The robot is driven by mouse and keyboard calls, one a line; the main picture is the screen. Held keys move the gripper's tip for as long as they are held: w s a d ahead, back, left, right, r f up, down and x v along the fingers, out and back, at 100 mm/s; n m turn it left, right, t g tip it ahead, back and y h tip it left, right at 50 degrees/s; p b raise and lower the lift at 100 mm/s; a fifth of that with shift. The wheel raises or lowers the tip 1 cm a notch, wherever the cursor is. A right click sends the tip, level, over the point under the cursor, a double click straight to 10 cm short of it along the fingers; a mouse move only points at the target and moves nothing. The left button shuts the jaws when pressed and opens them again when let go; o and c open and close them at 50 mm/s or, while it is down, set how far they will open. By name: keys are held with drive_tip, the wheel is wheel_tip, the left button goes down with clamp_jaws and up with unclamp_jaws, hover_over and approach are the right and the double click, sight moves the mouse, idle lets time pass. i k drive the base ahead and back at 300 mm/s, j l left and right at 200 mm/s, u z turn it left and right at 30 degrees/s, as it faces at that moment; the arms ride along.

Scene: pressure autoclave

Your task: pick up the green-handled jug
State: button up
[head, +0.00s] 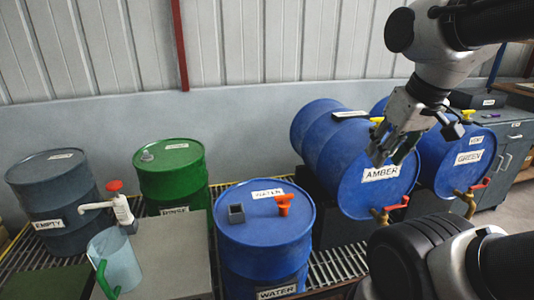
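The green-handled jug (121,264) is a pale, see-through blue vessel at the lower left of the head view. It stands upright by the grey box top, and its green handle (102,279) faces the lower left. A white pump spout with a red knob is just above and behind it. My gripper (390,158) is at the upper right, in front of the blue AMBER drum and far from the jug. It points down and to the left. I see nothing held in it, but its finger gap is not clear from this angle.
A grey EMPTY drum (50,190), a green RINSE drum (175,180) and an upright blue WATER drum (264,235) stand on grating. The WATER drum has an orange fitting on top.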

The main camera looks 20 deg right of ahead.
sight(115, 269)
drive_tip(key=u, duration=1.3)
drive_tip(key=i+j+u, duration=0.1)
drive_tip(key=u, duration=0.3)
drive_tip(key=j, duration=0.1)
